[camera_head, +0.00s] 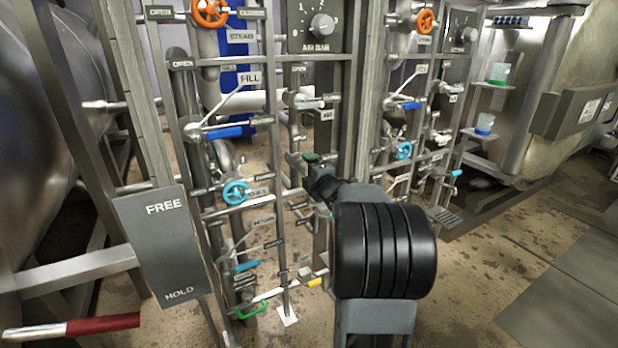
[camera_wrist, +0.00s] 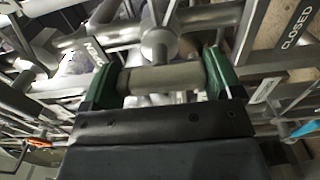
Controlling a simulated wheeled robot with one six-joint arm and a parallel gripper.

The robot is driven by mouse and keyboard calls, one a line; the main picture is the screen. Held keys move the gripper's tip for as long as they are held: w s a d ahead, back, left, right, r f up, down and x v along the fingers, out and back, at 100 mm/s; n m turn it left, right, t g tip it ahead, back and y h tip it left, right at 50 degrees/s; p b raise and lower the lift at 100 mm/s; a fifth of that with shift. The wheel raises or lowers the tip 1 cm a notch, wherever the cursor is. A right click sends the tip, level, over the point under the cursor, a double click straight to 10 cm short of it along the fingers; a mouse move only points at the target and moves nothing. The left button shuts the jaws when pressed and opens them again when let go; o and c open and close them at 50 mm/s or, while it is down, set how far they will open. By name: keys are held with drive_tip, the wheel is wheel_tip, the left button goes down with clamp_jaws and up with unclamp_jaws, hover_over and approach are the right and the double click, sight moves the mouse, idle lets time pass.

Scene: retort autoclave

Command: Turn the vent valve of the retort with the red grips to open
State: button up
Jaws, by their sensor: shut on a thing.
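My gripper (camera_head: 312,162) reaches in among the pipework below the AIR BAR dial in the head view. In the wrist view its two green fingers (camera_wrist: 160,80) are shut on a grey cylindrical handle (camera_wrist: 150,79), which lies across between them. A rounded grey hub (camera_wrist: 158,44) sits just beyond the handle. A CLOSED label (camera_wrist: 298,24) is to the right of the handle, and another label (camera_wrist: 95,50) to the left is hard to read. In the head view my arm hides part of the pipes. A red grip (camera_head: 104,323) on a bar shows at the lower left.
A FREE/HOLD panel (camera_head: 165,245) stands at the left front. Blue handwheels (camera_head: 236,192), orange handwheels (camera_head: 210,12) and blue levers (camera_head: 224,132) crowd the pipe frames. A large steel vessel (camera_head: 50,130) is at left. Floor is clear at the right.

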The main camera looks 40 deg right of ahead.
idle(0.5)
drive_tip(key=o, duration=0.7)
drive_tip(key=shift+o, duration=0.2)
drive_tip(key=s+a+p, duration=0.2)
drive_tip(key=s+p, duration=0.1)
drive_tip(key=s, duration=1)
drive_tip(key=shift+s, duration=0.35)
